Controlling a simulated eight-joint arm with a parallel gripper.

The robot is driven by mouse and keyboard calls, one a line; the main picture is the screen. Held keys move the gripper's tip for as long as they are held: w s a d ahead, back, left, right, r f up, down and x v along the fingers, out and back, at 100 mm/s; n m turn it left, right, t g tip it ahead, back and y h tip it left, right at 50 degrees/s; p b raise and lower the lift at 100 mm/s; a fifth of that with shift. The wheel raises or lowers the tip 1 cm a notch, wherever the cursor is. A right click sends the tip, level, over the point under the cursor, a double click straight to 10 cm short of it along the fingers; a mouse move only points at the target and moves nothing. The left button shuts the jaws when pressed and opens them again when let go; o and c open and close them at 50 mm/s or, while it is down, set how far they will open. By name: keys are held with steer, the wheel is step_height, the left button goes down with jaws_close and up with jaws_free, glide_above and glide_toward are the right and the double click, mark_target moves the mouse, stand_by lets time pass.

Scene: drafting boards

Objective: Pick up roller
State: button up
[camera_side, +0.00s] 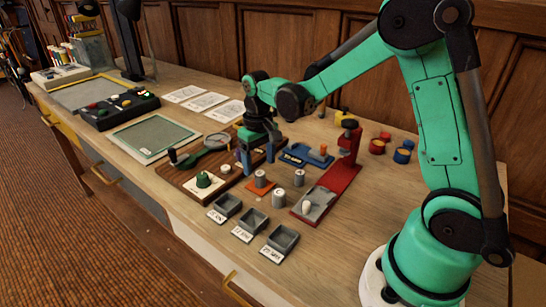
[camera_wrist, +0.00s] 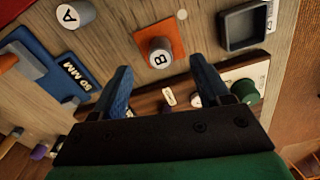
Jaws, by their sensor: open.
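Several short grey cylinders, which look like the rollers, stand on the bench. One marked B (camera_wrist: 160,52) stands upright on an orange square pad (camera_wrist: 175,34); it also shows in the side view (camera_side: 260,178). One marked A (camera_wrist: 76,13) stands on bare wood at the upper left of the wrist view. Another cylinder (camera_side: 278,198) stands nearer the small trays in the side view. My gripper (camera_side: 254,166) is open, with blue fingers pointing down near the brown board and the orange pad. In the wrist view my gripper (camera_wrist: 161,66) has nothing between its fingers.
Three small grey labelled trays (camera_side: 242,236) lie along the front. A red stand (camera_side: 336,183) rises right of the cylinders. A blue block (camera_side: 300,157) lies behind. A brown board (camera_side: 186,178) with a magnifier and green knob lies left.

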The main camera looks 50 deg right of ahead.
mark_target(260, 173)
steer(key=shift+f, duration=2.1)
jaws_close()
